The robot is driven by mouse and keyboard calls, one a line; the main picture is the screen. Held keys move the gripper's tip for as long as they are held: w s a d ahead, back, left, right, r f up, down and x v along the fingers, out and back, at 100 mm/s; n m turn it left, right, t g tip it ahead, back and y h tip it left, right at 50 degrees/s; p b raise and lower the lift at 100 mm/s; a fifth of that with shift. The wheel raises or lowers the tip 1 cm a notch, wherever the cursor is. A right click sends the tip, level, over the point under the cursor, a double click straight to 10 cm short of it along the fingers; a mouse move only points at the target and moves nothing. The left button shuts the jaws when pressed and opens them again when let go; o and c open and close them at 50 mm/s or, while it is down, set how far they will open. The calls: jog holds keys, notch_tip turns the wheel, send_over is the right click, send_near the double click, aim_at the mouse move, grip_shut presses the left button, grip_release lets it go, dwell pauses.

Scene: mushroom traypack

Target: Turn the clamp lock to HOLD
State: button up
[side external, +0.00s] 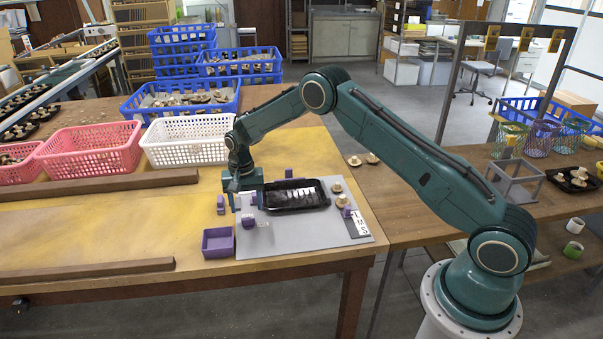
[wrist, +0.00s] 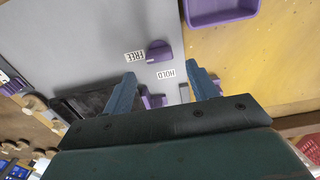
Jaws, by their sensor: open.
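The clamp lock is a purple knob (wrist: 158,50) on the grey board, between a FREE label (wrist: 134,57) and a HOLD label (wrist: 166,74). Its bar seems to point toward FREE. In the side view the knob (side external: 248,220) is at the board's front left. My gripper (wrist: 164,80) is open, its two fingers apart with nothing held; the knob lies beyond the fingertips. In the side view my gripper (side external: 247,204) hangs just behind the knob, at the left end of the black tray (side external: 312,207). A purple clamp part (wrist: 153,100) is partly hidden beside the fingers.
A purple bin (side external: 218,243) stands left of the board (side external: 310,235). Small purple blocks surround the black tray, which holds pale pieces. Mushrooms lie to its right. A white basket (side external: 187,150) and pink baskets stand behind. The board's front is mostly clear.

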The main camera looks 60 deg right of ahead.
aim_at(248, 222)
jog(key=shift+f, duration=2.2)
jog(key=c, duration=1)
